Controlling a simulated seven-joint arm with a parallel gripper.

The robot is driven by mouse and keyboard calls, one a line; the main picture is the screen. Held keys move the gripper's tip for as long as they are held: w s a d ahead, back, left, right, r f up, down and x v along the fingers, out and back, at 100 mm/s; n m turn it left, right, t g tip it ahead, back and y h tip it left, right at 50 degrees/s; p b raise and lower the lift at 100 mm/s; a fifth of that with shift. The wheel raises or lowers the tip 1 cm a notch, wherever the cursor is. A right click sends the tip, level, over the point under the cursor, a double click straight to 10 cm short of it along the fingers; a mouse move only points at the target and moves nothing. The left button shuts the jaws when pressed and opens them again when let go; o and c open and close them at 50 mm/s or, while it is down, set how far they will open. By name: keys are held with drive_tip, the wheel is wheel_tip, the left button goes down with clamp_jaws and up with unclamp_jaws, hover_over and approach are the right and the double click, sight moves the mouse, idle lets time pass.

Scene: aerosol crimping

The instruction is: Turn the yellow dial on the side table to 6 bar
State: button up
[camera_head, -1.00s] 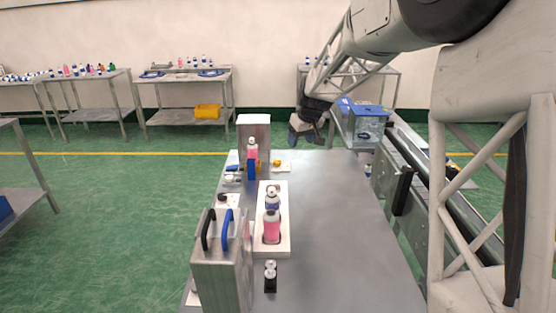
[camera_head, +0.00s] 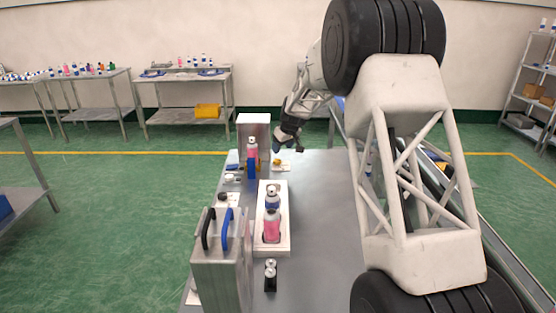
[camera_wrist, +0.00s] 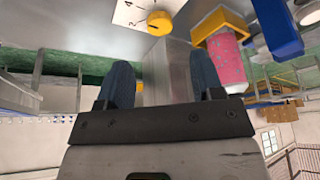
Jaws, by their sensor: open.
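The yellow dial (camera_wrist: 160,22) sits on a white plate (camera_wrist: 128,14) with a printed 4 and 2 in the wrist view. A short dark mark shows on the dial, but I cannot tell its exact setting. In the head view the dial (camera_head: 277,162) is small, on its plate near the far end of the metal side table (camera_head: 325,210). My gripper (camera_head: 289,148) is above the table's far end, close to the dial. In the wrist view its two blue fingers (camera_wrist: 162,72) are apart with nothing between them. The dial lies beyond the fingertips, not touched.
A pink can (camera_wrist: 226,58) under a yellow part is just right of the fingers, with blue parts (camera_wrist: 278,28) beside it. A metal box (camera_head: 255,133) stands at the far end. A white holder (camera_head: 287,245) carries bottles. The table's right side is clear.

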sight(277, 160)
drive_tip(key=shift+f, duration=0.15)
drive_tip(key=shift+x, duration=3.75)
drive_tip(key=c, duration=0.9)
